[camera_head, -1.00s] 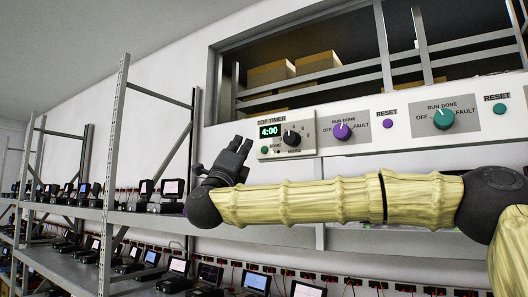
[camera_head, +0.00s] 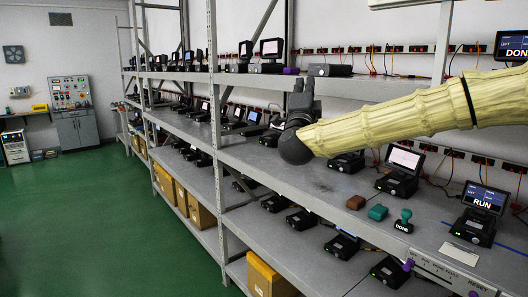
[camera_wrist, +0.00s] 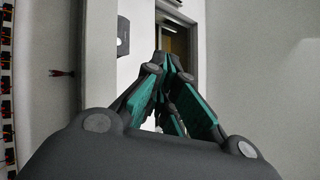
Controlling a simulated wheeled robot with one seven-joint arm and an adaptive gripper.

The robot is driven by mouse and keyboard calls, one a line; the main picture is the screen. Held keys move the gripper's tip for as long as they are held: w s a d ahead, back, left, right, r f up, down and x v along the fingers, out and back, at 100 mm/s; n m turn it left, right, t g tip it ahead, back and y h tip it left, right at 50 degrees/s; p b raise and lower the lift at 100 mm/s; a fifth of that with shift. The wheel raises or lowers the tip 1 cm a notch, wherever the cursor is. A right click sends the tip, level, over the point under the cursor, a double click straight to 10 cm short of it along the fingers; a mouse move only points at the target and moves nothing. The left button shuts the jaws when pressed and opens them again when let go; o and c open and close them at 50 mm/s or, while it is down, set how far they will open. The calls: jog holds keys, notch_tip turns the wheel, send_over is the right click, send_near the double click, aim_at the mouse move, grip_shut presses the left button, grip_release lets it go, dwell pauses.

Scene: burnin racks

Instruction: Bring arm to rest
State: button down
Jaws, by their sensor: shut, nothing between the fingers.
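My gripper (camera_head: 300,97) shows in the head view at the end of my yellow-sleeved arm, in front of the rack's middle shelf. It points up, and its dark fingers are close together. In the wrist view my gripper (camera_wrist: 172,62) has its teal-lined fingers meeting at the tips, with nothing between them. The arm reaches in from the right edge of the head view and hides part of the shelf behind it.
A grey rack (camera_head: 217,130) holds several small devices with screens. A brown block (camera_head: 356,202), a teal block (camera_head: 378,212) and a teal stamp (camera_head: 404,220) lie on the middle shelf. Cardboard boxes (camera_head: 200,213) sit low. Green floor (camera_head: 90,220) is clear at left.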

jog(key=a+f+n+g+y, duration=0.2)
jog(key=a+f+n+y, duration=0.15)
jog(key=f, duration=1.15)
jog(key=a+f+n+g+y, duration=0.25)
jog(key=f+n, duration=0.25)
jog(key=f, duration=1)
jog(key=s+d+f+n+g+y, duration=0.15)
jog(key=s+f+g, duration=0.35)
jog(key=f, duration=1)
jog(key=s+f+n+g+y, duration=0.1)
jog(key=s+f+n+g, duration=0.15)
jog(key=s+f, duration=0.9)
jog(key=s+d+f+n+g+h, duration=0.1)
jog(key=s+d+f+n+g, duration=0.15)
jog(key=s+f, duration=0.75)
jog(key=s+d+f+n+g, duration=0.1)
jog(key=s+d+f+g, duration=0.45)
jog(key=f, duration=0.75)
jog(key=s+d+f+n+g, duration=0.1)
jog(key=s+d, duration=0.1)
jog(key=s, duration=0.6)
jog(key=s+d+f+g+h, duration=0.1)
jog(key=s+d+f, duration=0.1)
jog(key=s, duration=0.6)
jog(key=s+d+f+n+g+h, duration=0.1)
jog(key=s+d+f+g, duration=0.1)
jog(key=s, duration=0.7)
jog(key=shift+d+f+n, duration=0.25)
jog(key=shift+d+n, duration=0.05)
jog(key=shift+d, duration=0.5)
